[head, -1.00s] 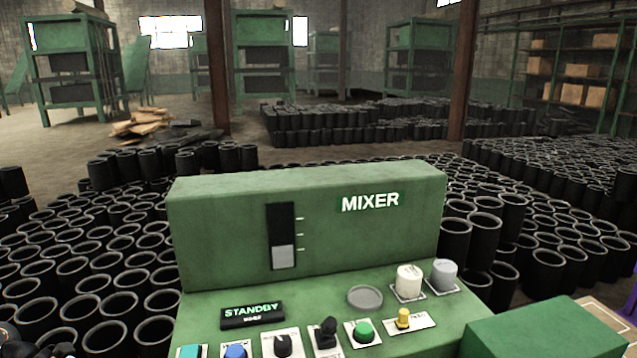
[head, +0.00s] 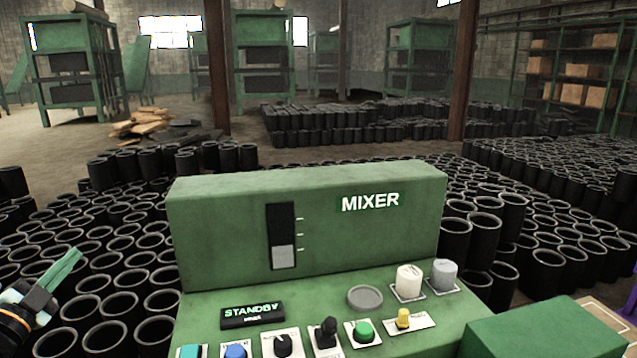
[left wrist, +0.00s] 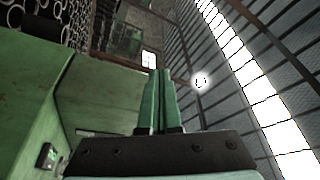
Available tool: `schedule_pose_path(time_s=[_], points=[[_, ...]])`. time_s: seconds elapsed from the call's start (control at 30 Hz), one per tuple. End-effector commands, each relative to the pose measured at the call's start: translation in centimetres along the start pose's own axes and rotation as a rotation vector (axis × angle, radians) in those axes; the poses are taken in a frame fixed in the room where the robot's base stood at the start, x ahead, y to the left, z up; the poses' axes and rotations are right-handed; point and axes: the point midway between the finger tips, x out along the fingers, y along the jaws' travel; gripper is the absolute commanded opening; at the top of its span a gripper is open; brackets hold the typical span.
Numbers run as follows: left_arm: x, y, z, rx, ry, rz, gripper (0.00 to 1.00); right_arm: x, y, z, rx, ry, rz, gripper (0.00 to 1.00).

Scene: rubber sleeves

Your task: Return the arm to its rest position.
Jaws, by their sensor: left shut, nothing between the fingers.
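My left gripper (head: 66,268) is at the lower left edge of the head view, left of the green mixer panel (head: 230,220) and apart from it. Its green fingers are together and empty, pointing up and to the right. In the left wrist view the two fingers (left wrist: 159,80) stand side by side, closed, with nothing between them. That view looks up past a green housing (left wrist: 95,90) at the left toward the roof. My right gripper does not show in either view.
A green box (head: 550,330) is at the lower right.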

Motion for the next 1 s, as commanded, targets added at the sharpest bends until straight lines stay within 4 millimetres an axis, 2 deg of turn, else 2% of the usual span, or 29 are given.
schedule_pose_path(time_s=[0.03,0.17,0.27,0.3,0.4,0.57,0.6,0.67,0.7,0.8,0.9,1.0], points=[[-0.1,-0.5,1.9,-0.029,-0.091,-0.024,0.00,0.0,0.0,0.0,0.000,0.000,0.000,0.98],[-1.1,-0.6,6.8,-0.101,-0.327,-0.045,0.00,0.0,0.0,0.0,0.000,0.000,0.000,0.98],[-2.5,0.3,10.0,-0.156,-0.498,-0.024,0.00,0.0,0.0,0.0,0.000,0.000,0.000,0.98],[-3.2,1.4,11.0,-0.178,-0.554,-0.002,0.00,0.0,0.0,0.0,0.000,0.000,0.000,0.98],[-5.0,8.5,10.2,-0.232,-0.548,0.090,0.00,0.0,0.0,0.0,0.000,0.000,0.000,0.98],[-8.9,18.3,8.5,-0.332,-0.566,0.220,0.00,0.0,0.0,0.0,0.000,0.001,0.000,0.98],[-10.3,20.9,7.8,-0.362,-0.573,0.256,0.00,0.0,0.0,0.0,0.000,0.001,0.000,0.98],[-12.5,24.7,6.6,-0.412,-0.585,0.307,0.00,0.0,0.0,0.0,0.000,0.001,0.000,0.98],[-14.1,27.1,5.7,-0.448,-0.594,0.341,0.00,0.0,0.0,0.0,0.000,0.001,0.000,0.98],[-18.6,32.8,2.9,-0.544,-0.622,0.422,0.00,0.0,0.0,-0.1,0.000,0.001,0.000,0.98],[-23.1,37.5,-0.4,-0.645,-0.654,0.490,0.00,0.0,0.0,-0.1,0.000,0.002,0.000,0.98],[-27.2,40.9,-3.7,-0.742,-0.691,0.541,0.00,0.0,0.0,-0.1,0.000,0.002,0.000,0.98]])
